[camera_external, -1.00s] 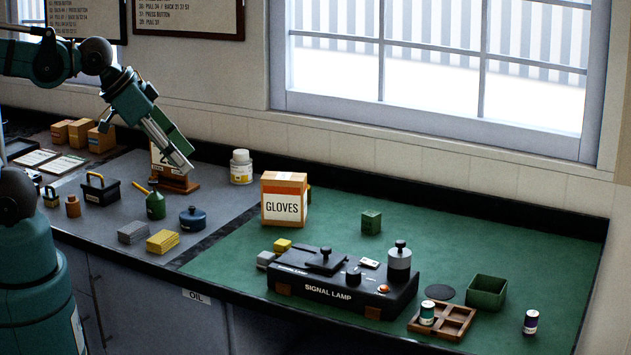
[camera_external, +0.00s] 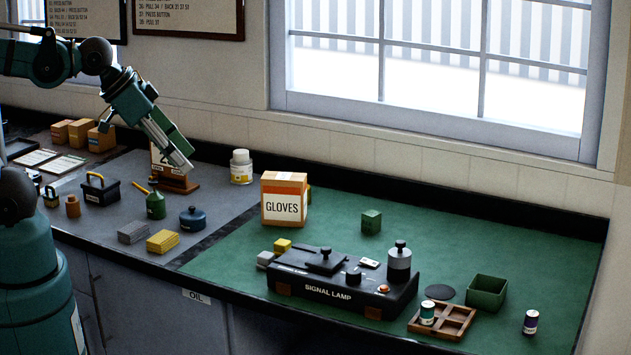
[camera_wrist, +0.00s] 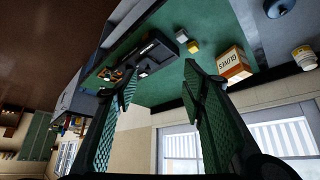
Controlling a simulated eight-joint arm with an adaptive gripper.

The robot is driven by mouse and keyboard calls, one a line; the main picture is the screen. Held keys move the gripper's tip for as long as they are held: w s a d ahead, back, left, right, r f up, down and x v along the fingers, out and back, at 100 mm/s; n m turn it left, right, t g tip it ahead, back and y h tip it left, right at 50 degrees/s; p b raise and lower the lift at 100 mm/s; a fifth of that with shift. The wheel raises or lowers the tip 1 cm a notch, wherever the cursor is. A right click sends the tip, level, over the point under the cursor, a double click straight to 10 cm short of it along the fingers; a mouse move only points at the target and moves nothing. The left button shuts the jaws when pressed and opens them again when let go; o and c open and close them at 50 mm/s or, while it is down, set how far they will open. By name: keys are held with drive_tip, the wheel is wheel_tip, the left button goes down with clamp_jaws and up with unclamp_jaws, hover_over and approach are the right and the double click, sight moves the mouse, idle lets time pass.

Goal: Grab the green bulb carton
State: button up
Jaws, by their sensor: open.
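The green bulb carton (camera_external: 371,221) is a small green box standing on the green mat, behind the signal lamp box and right of the gloves carton in the external view. I cannot make it out in the wrist view, where a finger may hide it. My gripper (camera_external: 182,163) is high at the left, over the grey part of the bench, well apart from the carton. In the wrist view my gripper (camera_wrist: 158,80) has its two green fingers spread, with nothing between them.
The gloves carton (camera_external: 284,200) stands between my gripper and the green carton. The signal lamp box (camera_external: 330,290) with knobs lies in front. An open green box (camera_external: 486,292) and a wooden tray (camera_external: 457,323) are at the right. The mat around the green carton is clear.

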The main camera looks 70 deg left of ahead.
drive_tip(key=w+a+r+n+g, duration=0.1)
drive_tip(key=w+a+r, duration=0.1)
drive_tip(key=w, duration=0.6)
drive_tip(key=w+a+r+n+g, duration=0.1)
drive_tip(key=w+r, duration=0.1)
drive_tip(key=w, duration=0.5)
drive_tip(key=n+g+b, duration=0.1)
drive_tip(key=n+g, duration=0.3)
drive_tip(key=g, duration=0.1)
hover_over(372, 213)
wheel_tip(372, 213, down, 27)
drive_tip(key=shift+s+d+r, duration=0.1)
drive_tip(key=shift+f, duration=0.45)
drive_tip(key=shift+f, duration=0.15)
